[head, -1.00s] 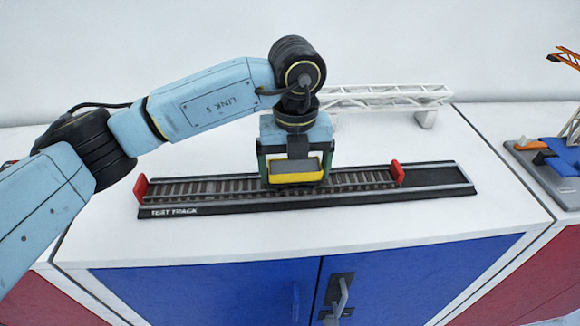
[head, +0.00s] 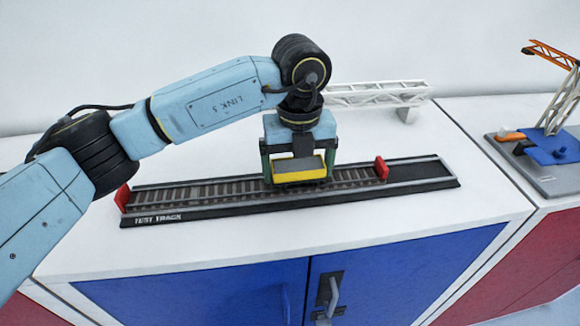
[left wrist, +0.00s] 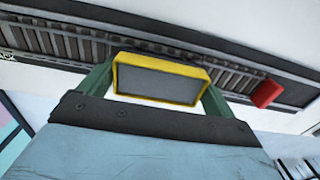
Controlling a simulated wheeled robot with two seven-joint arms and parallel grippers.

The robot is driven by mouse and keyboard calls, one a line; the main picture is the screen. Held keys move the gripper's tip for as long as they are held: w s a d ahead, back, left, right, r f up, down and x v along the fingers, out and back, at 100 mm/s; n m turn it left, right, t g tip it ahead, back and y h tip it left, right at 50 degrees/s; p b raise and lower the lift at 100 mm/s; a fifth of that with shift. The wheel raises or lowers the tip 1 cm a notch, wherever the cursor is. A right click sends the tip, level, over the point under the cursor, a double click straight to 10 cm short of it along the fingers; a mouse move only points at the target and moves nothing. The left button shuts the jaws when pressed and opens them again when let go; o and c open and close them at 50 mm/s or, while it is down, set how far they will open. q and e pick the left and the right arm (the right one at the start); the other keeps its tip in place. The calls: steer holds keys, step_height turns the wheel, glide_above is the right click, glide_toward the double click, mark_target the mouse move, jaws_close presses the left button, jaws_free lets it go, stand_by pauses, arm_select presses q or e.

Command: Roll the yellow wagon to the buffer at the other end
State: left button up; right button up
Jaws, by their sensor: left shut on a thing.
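The yellow wagon (head: 296,174), with a grey top, stands on the rails of the test track (head: 200,191), right of the middle. My left gripper (head: 299,177) reaches down over it, shut on it with one green finger at each end. The wrist view shows the wagon (left wrist: 160,80) between the fingers. A red buffer (head: 381,169) stands to the right, with a stretch of bare rail between it and the wagon. It also shows in the left wrist view (left wrist: 267,93). Another red buffer (head: 123,198) stands at the left end. My right gripper is not in view.
The track lies on a white cabinet top (head: 240,239) with blue doors below. A white lattice girder (head: 375,95) lies behind the track. An orange and white crane model (head: 556,115) stands on the neighbouring cabinet at right. The rails right of the wagon are clear.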

mark_target(349, 176)
arm_select(q)
steer(key=shift+w+d+f+b, duration=0.15)
steer(key=shift+w+d+b, duration=0.15)
steer(key=shift+d, duration=1.3)
steer(key=shift+w+d+f+b, duration=0.15)
steer(key=shift+w+d, duration=0.3)
steer(key=shift+d, duration=1.2)
steer(key=shift+w+d+f+b, duration=0.1)
steer(key=shift+w+d+b, duration=0.2)
steer(key=shift+d, duration=1.3)
steer(key=o, duration=0.7)
steer(key=shift+w, duration=0.1)
steer(key=shift+o, duration=0.2)
steer(key=shift+r, duration=0.1)
steer(key=shift+r, duration=0.1)
